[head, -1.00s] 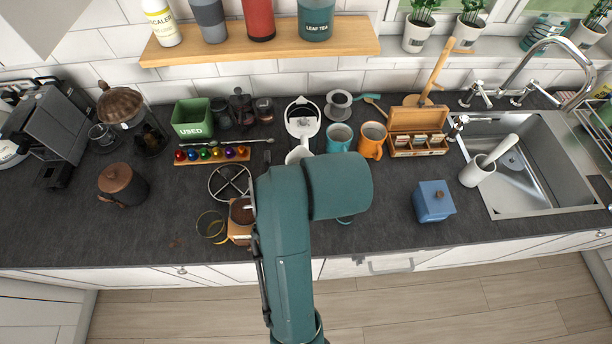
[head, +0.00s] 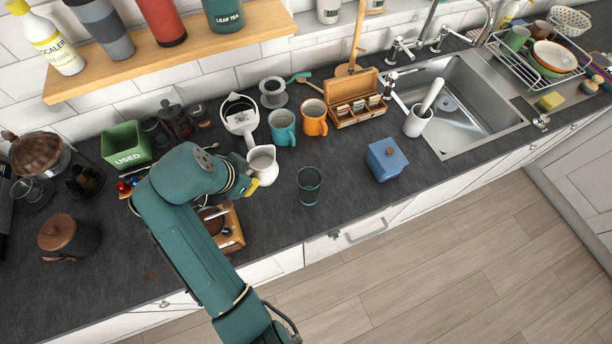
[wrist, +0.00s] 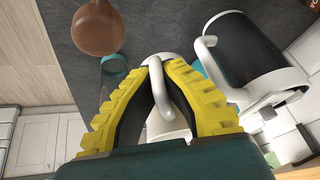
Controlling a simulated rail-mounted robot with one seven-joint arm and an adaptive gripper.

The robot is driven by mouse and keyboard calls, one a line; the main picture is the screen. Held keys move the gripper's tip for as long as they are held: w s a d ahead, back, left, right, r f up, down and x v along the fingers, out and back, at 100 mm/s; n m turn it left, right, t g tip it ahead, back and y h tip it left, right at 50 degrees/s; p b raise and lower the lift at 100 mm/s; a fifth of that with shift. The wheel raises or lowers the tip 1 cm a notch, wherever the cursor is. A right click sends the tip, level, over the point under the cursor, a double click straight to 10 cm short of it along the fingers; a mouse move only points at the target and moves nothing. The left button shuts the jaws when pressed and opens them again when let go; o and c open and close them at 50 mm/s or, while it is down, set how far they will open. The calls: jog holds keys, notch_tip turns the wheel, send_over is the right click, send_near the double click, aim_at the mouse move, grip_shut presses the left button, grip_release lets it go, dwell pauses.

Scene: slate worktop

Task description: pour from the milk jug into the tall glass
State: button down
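The white milk jug (head: 262,162) stands upright near the middle of the worktop, just right of my gripper in the head view. My gripper (head: 248,183) is at its handle side. In the wrist view, my gripper's yellow fingers (wrist: 160,67) come close together at the jug's white handle (wrist: 162,98) and look shut on it. I cannot tell whether the jug touches the worktop. The tall glass (head: 309,186), dark and see-through, stands upright to the jug's right, apart from it.
A white kettle-like vessel (head: 240,114) stands close behind the jug. A teal mug (head: 283,128) and an orange mug (head: 313,118) stand behind the glass. A blue canister (head: 385,160) is to its right. A wooden box (head: 230,228) lies by my arm. Worktop around the glass is clear.

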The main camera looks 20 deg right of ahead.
jog(key=m+g, duration=0.1)
jog(key=m, duration=0.2)
jog(key=a+m+g+h, duration=0.1)
jog(key=m, duration=0.1)
jog(key=w+f+m+g, duration=0.1)
jog(key=m+g, duration=0.1)
jog(key=m, duration=0.1)
jog(key=shift+w+a+m, duration=0.1)
jog(key=shift+a+m, duration=0.2)
jog(key=shift+a, duration=0.05)
jog(key=shift+d+p, duration=0.15)
jog(key=shift+p, duration=0.3)
